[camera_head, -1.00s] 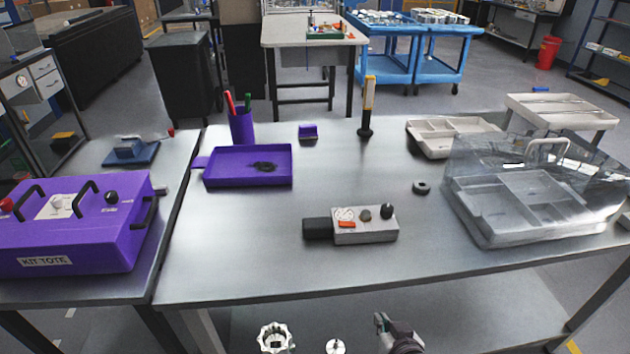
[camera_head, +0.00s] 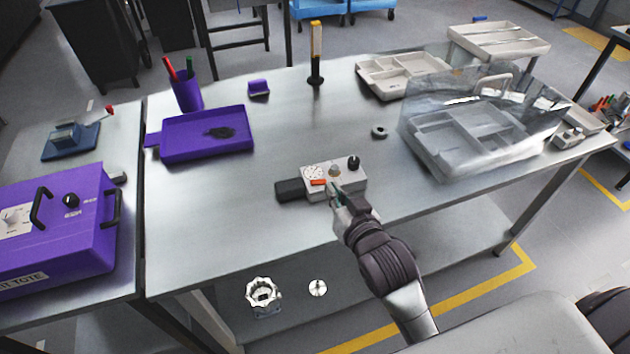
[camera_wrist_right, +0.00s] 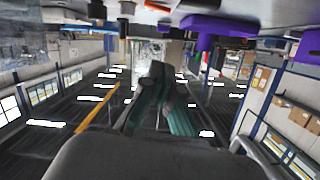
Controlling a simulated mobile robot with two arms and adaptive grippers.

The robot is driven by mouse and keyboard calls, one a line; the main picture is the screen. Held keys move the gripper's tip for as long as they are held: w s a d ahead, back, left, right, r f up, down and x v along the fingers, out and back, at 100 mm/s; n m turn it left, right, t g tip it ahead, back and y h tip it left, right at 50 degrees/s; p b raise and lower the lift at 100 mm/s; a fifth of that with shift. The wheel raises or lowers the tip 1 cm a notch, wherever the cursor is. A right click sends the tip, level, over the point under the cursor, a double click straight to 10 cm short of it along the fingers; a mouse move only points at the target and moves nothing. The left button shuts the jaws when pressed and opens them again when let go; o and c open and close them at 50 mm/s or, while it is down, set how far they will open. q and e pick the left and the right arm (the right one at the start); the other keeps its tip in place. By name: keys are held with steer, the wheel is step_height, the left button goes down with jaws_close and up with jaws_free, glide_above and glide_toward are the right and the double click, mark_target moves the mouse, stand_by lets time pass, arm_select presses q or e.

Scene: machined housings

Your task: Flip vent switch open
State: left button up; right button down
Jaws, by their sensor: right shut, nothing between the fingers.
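A small light-grey control box (camera_head: 349,181) with a dark block (camera_head: 290,190) at its left end lies on the metal table. Its top has a round dial (camera_head: 313,172), a red-orange switch (camera_head: 318,182), a grey knob (camera_head: 334,171) and a black knob (camera_head: 354,163). I cannot read a vent label. My right gripper (camera_head: 335,188) is shut and empty at the box's near side, just right of the red-orange switch; I cannot tell whether it touches the box. The wrist view shows its greenish fingers (camera_wrist_right: 163,103). My left gripper is out of view.
A purple kit tote (camera_head: 45,260) stands at the left, and a purple tray (camera_head: 243,150) behind the box. A clear-covered organizer (camera_head: 440,165) stands at the right, with a dark ring (camera_head: 379,132) beside it. The table left of the box is clear.

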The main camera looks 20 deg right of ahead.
steer(key=p, duration=0.1)
glide_above(319, 182)
steer(key=s, duration=0.2)
steer(key=f, duration=0.3)
steer(key=a+f, duration=0.1)
steer(key=shift+w+a+f+p, duration=0.1)
steer(key=shift+a+f+p, duration=0.05)
steer(key=shift+f+p, duration=0.2)
steer(key=shift+a+f, duration=0.15)
steer(key=shift+f, duration=0.55)
